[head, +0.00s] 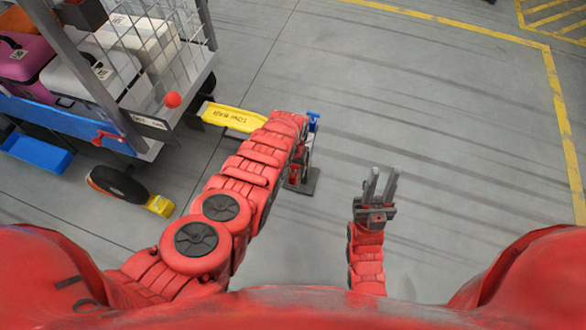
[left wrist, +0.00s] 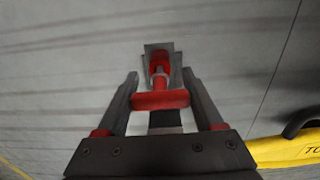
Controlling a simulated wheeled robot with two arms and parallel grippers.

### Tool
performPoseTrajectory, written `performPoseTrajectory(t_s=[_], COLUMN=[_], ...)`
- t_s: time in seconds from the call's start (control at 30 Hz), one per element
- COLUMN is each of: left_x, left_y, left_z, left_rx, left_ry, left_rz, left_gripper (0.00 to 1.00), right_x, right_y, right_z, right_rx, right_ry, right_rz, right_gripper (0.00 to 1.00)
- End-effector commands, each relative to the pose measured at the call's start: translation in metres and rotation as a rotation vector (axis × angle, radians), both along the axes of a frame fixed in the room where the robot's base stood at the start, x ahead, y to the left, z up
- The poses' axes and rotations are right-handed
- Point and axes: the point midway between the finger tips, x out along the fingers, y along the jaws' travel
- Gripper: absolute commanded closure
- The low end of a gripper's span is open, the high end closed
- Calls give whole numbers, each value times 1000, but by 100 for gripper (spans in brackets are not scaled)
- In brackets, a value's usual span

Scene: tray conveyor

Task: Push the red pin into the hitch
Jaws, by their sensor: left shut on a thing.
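In the left wrist view my left gripper (left wrist: 160,82) is shut on the red pin (left wrist: 160,100), with the red crosspiece between its fingers. Beyond the pin's crosspiece is a grey squarish part (left wrist: 158,48) with red inside; I cannot tell whether this is the hitch or how far the pin is in. The yellow tow bar (head: 233,117) reaches from the cart toward my left arm in the head view, and its edge shows in the left wrist view (left wrist: 290,151). My left gripper is mostly hidden behind its arm there. My right gripper (head: 382,176) is open and empty.
A caged cart (head: 140,128) with cases stands at the upper left, with a red ball (head: 172,100) on its edge. A small blue part (head: 313,120) and a dark grey base (head: 303,183) show beside my left arm. The floor at right is clear.

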Motion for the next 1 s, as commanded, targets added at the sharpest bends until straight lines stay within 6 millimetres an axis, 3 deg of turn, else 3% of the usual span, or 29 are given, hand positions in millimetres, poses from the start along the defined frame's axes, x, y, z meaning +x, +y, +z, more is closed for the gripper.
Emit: performPoseTrajectory(t_s=[1.0], left_x=[0], left_y=[0], left_z=[29], left_rx=[0], left_ry=[0], left_rz=[0], left_gripper=[86], right_x=[0], right_y=[0], right_z=[30], right_rx=[0], right_ry=[0], right_rz=[0], right_gripper=[70])
